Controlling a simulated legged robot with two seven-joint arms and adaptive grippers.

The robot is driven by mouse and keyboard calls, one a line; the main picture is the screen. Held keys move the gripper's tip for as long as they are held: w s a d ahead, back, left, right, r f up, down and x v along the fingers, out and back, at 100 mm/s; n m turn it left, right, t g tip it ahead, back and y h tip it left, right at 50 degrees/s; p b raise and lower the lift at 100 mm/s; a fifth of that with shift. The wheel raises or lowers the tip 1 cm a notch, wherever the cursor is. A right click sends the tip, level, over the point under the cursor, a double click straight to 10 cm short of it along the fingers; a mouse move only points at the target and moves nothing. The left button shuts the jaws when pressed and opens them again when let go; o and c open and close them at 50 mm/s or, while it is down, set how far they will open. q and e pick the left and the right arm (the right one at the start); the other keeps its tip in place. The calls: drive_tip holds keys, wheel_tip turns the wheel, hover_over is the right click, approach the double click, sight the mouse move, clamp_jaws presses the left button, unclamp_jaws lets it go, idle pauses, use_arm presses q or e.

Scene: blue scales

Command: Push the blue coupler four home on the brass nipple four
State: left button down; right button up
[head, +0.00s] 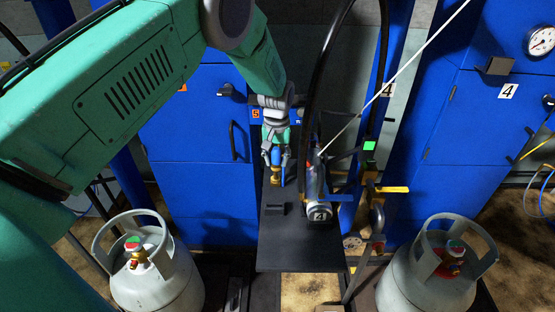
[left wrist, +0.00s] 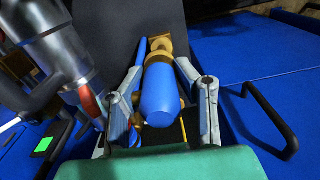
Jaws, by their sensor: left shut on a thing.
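The blue coupler (head: 276,157) is held between the fingers of my left gripper (head: 276,163), above the black platform. In the left wrist view the blue coupler (left wrist: 160,95) lies between the two grey fingers of my left gripper (left wrist: 164,100), with the gripper shut on it. Brass shows directly beyond its far end, and the brass nipple (head: 276,175) shows just below the coupler in the head view. The two look in line; I cannot tell how far the coupler sits on the nipple. My right gripper is not in view.
A grey metal filling head (head: 317,185) with a number 4 label stands close right of the gripper, with a black hose beside it. The black platform (head: 297,250) is bare in front. Gas cylinders stand at left (head: 155,280) and right (head: 430,285). Blue cabinets stand behind.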

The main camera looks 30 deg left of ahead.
sight(275, 172)
use_arm(q)
drive_tip(key=shift+a, duration=0.1)
idle(0.4)
drive_tip(key=shift+a+p, duration=0.15)
drive_tip(key=shift+p, duration=0.15)
drive_tip(key=shift+f+b, duration=1.05)
drive_tip(key=shift+f, duration=0.9)
drive_tip(key=c, duration=1.1)
unclamp_jaws()
drive_tip(key=shift+c, duration=0.2)
drive_tip(key=shift+r, duration=0.15)
drive_tip(key=shift+r, duration=0.3)
wheel_tip(275, 172, up, 11)
drive_tip(key=shift+r, duration=0.1)
